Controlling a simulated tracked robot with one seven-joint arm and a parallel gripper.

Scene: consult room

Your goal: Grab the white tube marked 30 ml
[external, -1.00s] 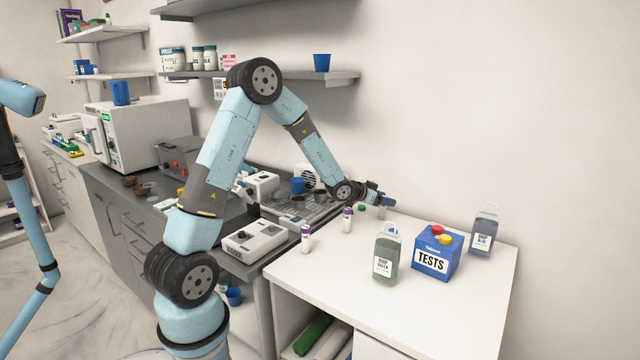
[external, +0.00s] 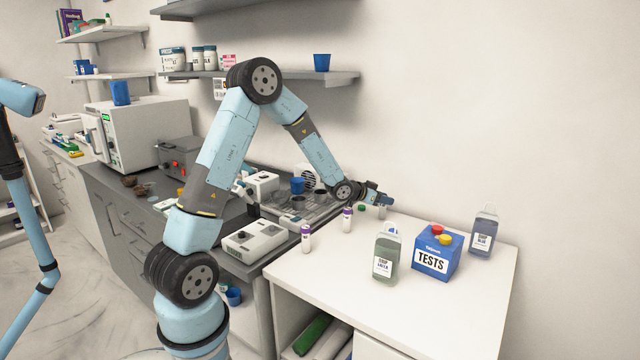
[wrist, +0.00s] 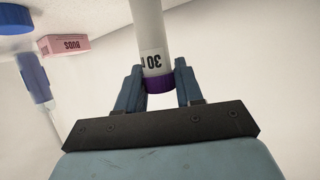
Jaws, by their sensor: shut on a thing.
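The white tube (wrist: 149,30) with a purple cap stands between my two fingers in the wrist view. Its label reads "30 m", and the rest of the label is turned out of sight. My gripper (wrist: 160,88) is shut on it near the capped end. In the external view my gripper (external: 388,199) is low over the back left of the white table (external: 420,320). The tube is small and hard to make out there.
Two other purple-capped tubes (external: 306,240) (external: 347,220) stand on the table to the left. A green soap bottle (external: 386,256), a blue TESTS box (external: 436,250) and a blue soap bottle (external: 484,232) stand to the right. The wall is close behind my gripper.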

